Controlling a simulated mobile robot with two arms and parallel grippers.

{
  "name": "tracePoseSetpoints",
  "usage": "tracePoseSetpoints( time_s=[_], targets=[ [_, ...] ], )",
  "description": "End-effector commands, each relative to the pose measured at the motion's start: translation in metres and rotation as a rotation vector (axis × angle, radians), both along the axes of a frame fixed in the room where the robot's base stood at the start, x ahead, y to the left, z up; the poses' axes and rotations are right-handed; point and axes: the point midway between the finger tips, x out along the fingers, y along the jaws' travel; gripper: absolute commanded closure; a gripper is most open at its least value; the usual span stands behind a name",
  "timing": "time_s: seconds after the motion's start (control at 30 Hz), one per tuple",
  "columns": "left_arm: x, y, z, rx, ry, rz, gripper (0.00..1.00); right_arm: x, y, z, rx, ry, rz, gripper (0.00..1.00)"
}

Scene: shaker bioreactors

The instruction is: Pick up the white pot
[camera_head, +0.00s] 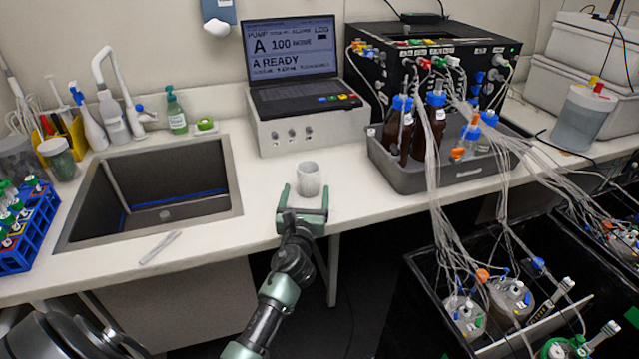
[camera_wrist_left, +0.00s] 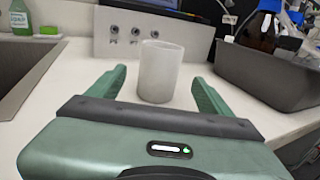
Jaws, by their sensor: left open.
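The white pot (camera_head: 309,179) is a small, upright, plain cylinder on the white counter, in front of the laptop stand. In the left wrist view the pot (camera_wrist_left: 160,72) stands centred just ahead, its lower part between the far ends of the two fingers. My left gripper (camera_head: 305,196) is open, with a green finger on each side of the pot's near side and gaps on both sides. In the left wrist view the gripper (camera_wrist_left: 160,88) holds nothing. My right gripper is not in view.
A sink (camera_head: 150,190) lies to the left, with a thin white stick (camera_head: 160,247) on the counter before it. A grey tray (camera_head: 395,175) with brown bottles (camera_head: 399,130) stands to the right. The laptop stand (camera_head: 300,131) is behind the pot. The counter around the pot is clear.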

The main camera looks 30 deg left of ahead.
Motion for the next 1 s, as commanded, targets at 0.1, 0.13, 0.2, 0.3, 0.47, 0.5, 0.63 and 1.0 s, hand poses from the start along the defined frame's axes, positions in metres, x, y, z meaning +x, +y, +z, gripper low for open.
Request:
tracePoseSetpoints(
  time_s=[0.1,0.13,0.2,0.3,0.47,0.5,0.63,1.0],
  targets=[
    [0.013,0.008,0.002,-0.002,-0.001,0.0,0.2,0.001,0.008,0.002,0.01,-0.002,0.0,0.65],
    [0.017,0.011,0.002,-0.003,-0.001,0.001,0.2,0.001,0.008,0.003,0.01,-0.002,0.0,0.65],
    [0.027,0.017,0.002,-0.004,-0.002,0.0,0.2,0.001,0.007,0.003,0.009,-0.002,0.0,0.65],
    [0.038,0.023,0.001,-0.004,-0.001,0.0,0.2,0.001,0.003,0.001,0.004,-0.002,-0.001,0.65],
    [0.046,0.027,0.0,-0.004,0.0,0.0,0.2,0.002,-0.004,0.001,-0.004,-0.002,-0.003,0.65],
    [0.047,0.027,0.0,-0.003,0.0,0.0,0.2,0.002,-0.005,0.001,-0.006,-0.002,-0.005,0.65],
    [0.046,0.027,0.001,-0.003,0.0,-0.001,0.2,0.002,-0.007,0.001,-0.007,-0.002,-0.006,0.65],
    [0.046,0.027,0.001,-0.003,0.0,-0.001,0.82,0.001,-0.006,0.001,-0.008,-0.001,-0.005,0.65]
  ],
)
